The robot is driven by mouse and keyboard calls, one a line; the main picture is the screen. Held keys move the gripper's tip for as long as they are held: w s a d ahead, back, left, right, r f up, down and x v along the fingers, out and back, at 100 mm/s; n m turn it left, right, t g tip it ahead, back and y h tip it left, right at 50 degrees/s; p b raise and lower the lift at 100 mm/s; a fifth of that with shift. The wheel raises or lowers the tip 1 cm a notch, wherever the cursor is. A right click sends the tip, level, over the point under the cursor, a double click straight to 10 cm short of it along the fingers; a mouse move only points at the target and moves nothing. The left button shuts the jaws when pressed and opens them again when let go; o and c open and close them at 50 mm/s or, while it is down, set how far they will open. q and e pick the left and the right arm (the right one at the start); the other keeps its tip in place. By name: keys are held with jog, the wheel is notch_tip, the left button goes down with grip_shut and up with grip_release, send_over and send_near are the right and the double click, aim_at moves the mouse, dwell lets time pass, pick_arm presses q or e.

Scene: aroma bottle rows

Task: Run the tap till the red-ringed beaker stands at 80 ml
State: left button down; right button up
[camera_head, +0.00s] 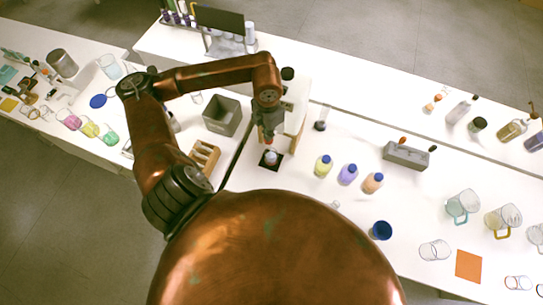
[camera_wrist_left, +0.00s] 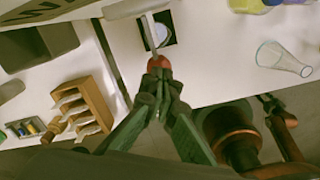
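My left gripper (camera_head: 268,137) points down by the pale dispenser stand on the bench. In the left wrist view its fingers (camera_wrist_left: 160,90) are together, tips at a red knob (camera_wrist_left: 158,62) on a pale lever (camera_wrist_left: 151,32). They look shut against the knob, not around it. Behind the lever, a small clear vessel (camera_wrist_left: 160,36) stands on a black square mat (camera_head: 262,162), partly hidden. I cannot make out its ring colour or water level. A small glass with a red-orange ring (camera_head: 518,282) stands at the far right. My right gripper is out of view.
A grey open box (camera_head: 222,115) and a wooden rack (camera_head: 204,155) stand left of the dispenser. Yellow (camera_head: 323,166), purple (camera_head: 347,174) and orange (camera_head: 372,183) bottles stand right. A clear conical flask (camera_wrist_left: 283,58) is near the bench edge.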

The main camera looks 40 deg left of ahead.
pick_arm(q)
jog(key=shift+r, duration=0.5)
notch_tip(320, 180, up, 8)
jog(key=p, duration=0.4)
jog(key=shift+f, duration=0.25)
dwell(0.3)
